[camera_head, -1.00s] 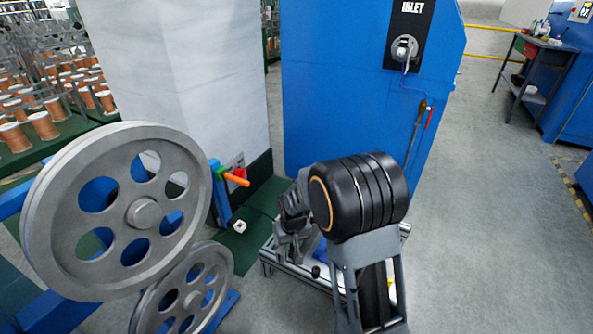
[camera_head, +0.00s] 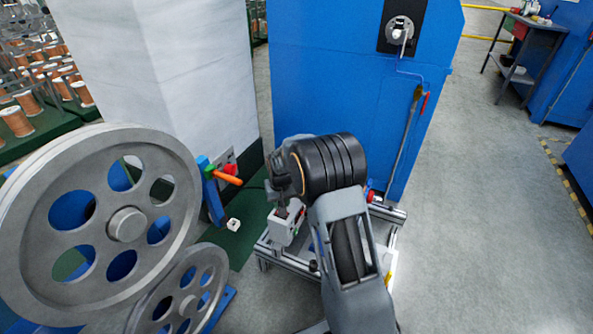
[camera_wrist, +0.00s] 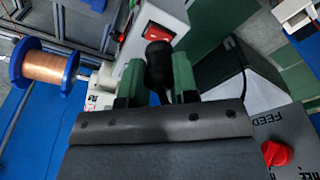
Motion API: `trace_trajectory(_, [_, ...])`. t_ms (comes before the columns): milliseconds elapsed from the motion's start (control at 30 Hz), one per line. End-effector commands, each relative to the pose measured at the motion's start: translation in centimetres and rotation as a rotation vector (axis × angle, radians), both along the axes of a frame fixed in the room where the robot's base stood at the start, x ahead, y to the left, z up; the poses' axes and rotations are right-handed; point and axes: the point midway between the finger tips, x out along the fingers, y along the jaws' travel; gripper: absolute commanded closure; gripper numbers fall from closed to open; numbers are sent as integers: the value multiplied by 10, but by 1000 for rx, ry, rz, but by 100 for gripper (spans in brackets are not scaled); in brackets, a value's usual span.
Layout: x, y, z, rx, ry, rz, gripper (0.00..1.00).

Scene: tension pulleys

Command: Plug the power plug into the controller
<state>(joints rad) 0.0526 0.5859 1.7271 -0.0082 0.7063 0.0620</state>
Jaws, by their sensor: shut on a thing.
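In the wrist view my gripper (camera_wrist: 157,88) has its two green-tipped fingers closed on a black power plug (camera_wrist: 158,62). The plug's far end lies at the white controller box (camera_wrist: 172,14), just below its red rocker switch (camera_wrist: 157,34). I cannot tell whether the plug is in a socket, touching or just in front of it. In the head view my gripper (camera_head: 280,190) points down over the white-grey controller (camera_head: 281,231) on a metal-framed cart. The plug is hidden there behind the gripper and arm.
A copper wire spool (camera_wrist: 47,67) with blue flanges is left in the wrist view. A grey box marked FEED with a red knob (camera_wrist: 275,153) is at right. In the head view, large grey pulleys (camera_head: 126,224) stand left, a blue cabinet (camera_head: 330,80) behind. Floor at right is clear.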

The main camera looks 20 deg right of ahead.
Motion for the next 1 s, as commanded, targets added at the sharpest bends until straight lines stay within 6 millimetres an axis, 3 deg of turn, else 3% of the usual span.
trace_trajectory(33, [18,-9,-1,0,1,-27,93])
trace_trajectory(200, [67,-36,-3,0,2,-106,93])
trace_trajectory(400, [109,-67,-7,0,4,-194,93])
trace_trajectory(700, [138,-102,-13,-1,4,-290,93])
trace_trajectory(1000, [145,-115,-16,-1,3,-326,93])
